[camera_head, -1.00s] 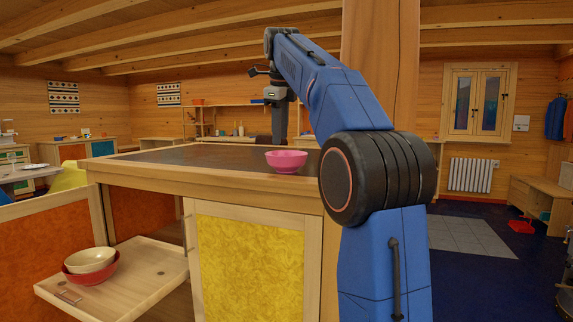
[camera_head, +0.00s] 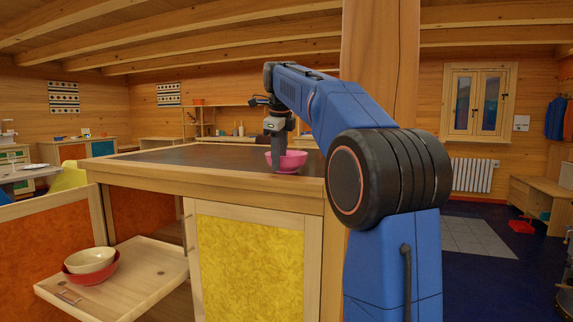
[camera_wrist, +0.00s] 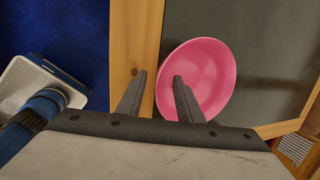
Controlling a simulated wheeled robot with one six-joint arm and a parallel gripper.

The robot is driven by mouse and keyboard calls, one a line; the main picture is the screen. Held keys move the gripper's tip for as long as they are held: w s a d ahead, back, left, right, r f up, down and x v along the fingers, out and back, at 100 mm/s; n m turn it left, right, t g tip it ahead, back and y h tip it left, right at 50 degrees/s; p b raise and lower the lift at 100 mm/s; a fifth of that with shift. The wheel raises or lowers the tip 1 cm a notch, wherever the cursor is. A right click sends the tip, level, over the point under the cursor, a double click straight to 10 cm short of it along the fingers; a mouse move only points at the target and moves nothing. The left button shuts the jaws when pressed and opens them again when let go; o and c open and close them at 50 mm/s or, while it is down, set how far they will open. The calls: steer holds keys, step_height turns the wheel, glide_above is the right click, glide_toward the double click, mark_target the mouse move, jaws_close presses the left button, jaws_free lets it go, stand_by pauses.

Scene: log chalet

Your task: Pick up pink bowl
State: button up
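The pink bowl (camera_head: 291,161) stands upright on the dark countertop (camera_head: 190,155), near its front right edge. In the wrist view the pink bowl (camera_wrist: 216,72) shows from above, beside the counter's wooden border. My gripper (camera_head: 277,168) points down at the bowl in the head view and hides part of its left side. In the wrist view my gripper (camera_wrist: 159,80) is open. One finger overlaps the inside of the bowl and the other is outside it, over the wooden border. The bowl's wall lies between the fingers. I cannot tell whether either finger touches it.
A pulled-out drawer (camera_head: 130,285) at the lower left holds a cream bowl (camera_head: 90,260) in a red bowl (camera_head: 90,276). A wooden post (camera_head: 380,60) rises behind my arm. The countertop left of the pink bowl is clear.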

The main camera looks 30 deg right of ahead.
jaws_close()
steer(key=shift+r, duration=0.1)
